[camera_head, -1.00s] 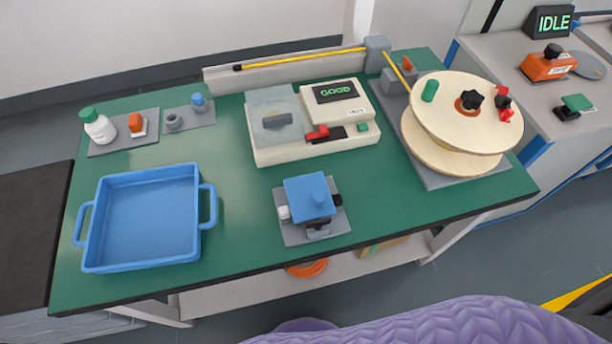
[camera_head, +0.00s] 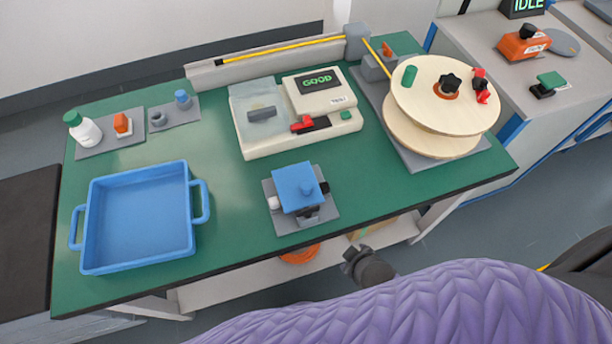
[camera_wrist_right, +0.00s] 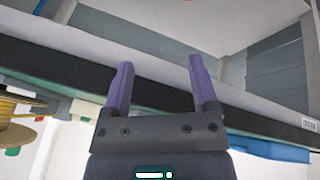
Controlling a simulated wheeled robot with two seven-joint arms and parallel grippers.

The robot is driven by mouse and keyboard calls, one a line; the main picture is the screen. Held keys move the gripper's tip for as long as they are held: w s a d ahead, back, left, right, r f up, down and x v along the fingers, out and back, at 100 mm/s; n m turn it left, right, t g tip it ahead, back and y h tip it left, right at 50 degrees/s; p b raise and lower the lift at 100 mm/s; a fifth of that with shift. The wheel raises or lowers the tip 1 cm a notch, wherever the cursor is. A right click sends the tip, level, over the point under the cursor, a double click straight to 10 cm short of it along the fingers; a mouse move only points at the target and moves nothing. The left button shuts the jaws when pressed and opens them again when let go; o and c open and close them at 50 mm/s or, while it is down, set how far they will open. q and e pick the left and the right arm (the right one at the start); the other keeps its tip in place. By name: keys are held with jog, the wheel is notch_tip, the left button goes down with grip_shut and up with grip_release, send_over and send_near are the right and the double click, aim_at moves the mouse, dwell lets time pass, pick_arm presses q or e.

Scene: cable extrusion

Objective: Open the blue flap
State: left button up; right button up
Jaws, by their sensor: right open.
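The blue flap (camera_head: 297,187) is a square blue lid with a small round knob on top. It lies flat and closed over a small device on a grey base plate (camera_head: 327,214), near the front edge of the green table. In the right wrist view my right gripper (camera_wrist_right: 160,66) shows two purple fingers spread apart with nothing between them. It faces the dark table edge (camera_wrist_right: 60,62), apart from the flap, which I cannot make out there. In the head view my purple right arm spans the bottom right, below the table front. My left gripper is not in view.
A blue tray (camera_head: 88,245) stands at the left. A white machine (camera_head: 262,145) reading GOOD is behind the flap device. Wooden spools (camera_head: 425,90) stand at the right. Green tabletop (camera_head: 375,185) is clear right of the device.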

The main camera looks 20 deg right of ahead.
jog(key=w+r+n+t, duration=0.1)
jog(key=w+r, duration=0.2)
jog(key=w+r+n+t, duration=0.2)
jog(key=w+r, duration=0.2)
jog(key=w+a+r+n+t, duration=0.1)
jog(key=w+r+t, duration=0.1)
jog(key=w+r, duration=0.2)
jog(key=shift+a+r+n+p, duration=0.1)
jog(key=shift+r+n+p, duration=0.05)
jog(key=shift+n+p, duration=0.2)
jog(key=w+a+r+n+t+y, duration=0.2)
jog(key=w+a+r+n+y, duration=0.2)
jog(key=r+n, duration=0.25)
jog(key=w+a+r+n+t+y, duration=0.2)
jog(key=w+a+r+n+y, duration=0.15)
jog(key=r+n, duration=0.35)
jog(key=n+g+h+p, duration=0.25)
jog(key=n+g, duration=1.05)
jog(key=n, duration=1.3)
send_near(307, 185)
jog(key=b+x, duration=0.3)
jog(key=x, duration=0.5)
jog(key=shift+b, duration=0.35)
jog(key=shift+a+f, duration=0.2)
jog(key=shift+f, duration=0.2)
jog(key=shift+c, duration=0.3)
